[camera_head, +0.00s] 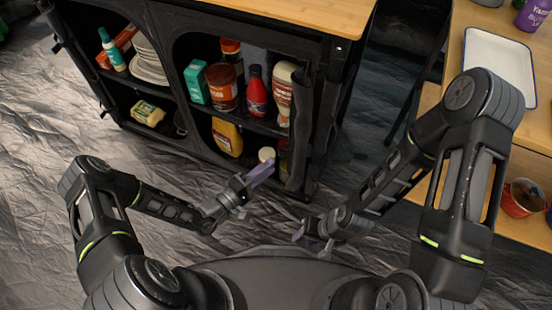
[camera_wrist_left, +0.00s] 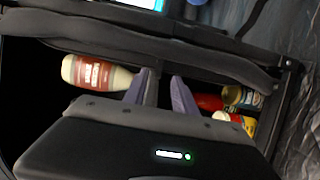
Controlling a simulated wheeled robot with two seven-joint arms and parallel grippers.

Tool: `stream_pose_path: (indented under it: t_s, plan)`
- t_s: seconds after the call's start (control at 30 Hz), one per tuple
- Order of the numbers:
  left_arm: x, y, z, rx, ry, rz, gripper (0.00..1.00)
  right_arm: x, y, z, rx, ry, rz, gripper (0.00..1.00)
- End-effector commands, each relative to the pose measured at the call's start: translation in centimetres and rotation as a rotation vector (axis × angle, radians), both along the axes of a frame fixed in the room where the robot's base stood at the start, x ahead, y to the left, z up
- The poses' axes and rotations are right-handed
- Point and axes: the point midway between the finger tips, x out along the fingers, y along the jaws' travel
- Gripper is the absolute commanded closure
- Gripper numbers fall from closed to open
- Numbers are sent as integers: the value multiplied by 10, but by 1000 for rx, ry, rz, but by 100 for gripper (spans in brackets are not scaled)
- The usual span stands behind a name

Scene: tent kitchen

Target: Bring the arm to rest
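My left gripper (camera_head: 258,174) is in front of the right-hand opening of the black fabric cabinet, near its lower shelf. Its purple fingers stand apart with nothing between them, as the left wrist view (camera_wrist_left: 160,92) shows. My right gripper (camera_head: 312,240) is low in the middle of the head view, close to my base and above the grey ground sheet. Its fingers look spread and I see nothing held there. Both arms are bent, with the forearms pointing inward.
The cabinet (camera_head: 158,98) holds a red bottle (camera_head: 256,92), a brown-labelled bottle (camera_head: 282,90), a yellow bottle (camera_head: 227,137) and stacked plates (camera_head: 148,62). A wooden table with a white tray (camera_head: 498,66) and a red pot (camera_head: 520,198) stands right, near my right arm. The left floor is clear.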

Motion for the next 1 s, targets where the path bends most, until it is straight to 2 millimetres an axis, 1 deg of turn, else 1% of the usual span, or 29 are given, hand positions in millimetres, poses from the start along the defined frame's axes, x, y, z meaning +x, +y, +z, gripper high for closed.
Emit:
stream_pose_path:
  t_s: [0.1, 0.2, 0.67, 0.77, 0.87, 0.97, 1.0]
  plan:
    - [-7, 7, 1, 0, 0, -1, 67, 0, 0, 2, 0, 0, 0, 64]
    - [-9, 8, 0, 0, 0, -1, 67, 0, 0, 2, 0, 0, 0, 64]
    - [-9, 8, 0, 0, 0, -1, 67, 0, 0, 2, 0, 0, 0, 64]
    - [-11, 4, 0, 1, 6, -20, 67, 0, 0, 1, 0, 0, 0, 64]
    - [-23, -8, -1, 11, 28, -97, 67, 0, 0, -2, 0, 0, 0, 64]
    - [-52, -29, -4, 44, 83, -255, 67, 0, 0, -7, 0, 0, 0, 64]
    - [-69, -38, -8, 73, 113, -343, 67, 0, 0, -9, 0, 0, 0, 64]
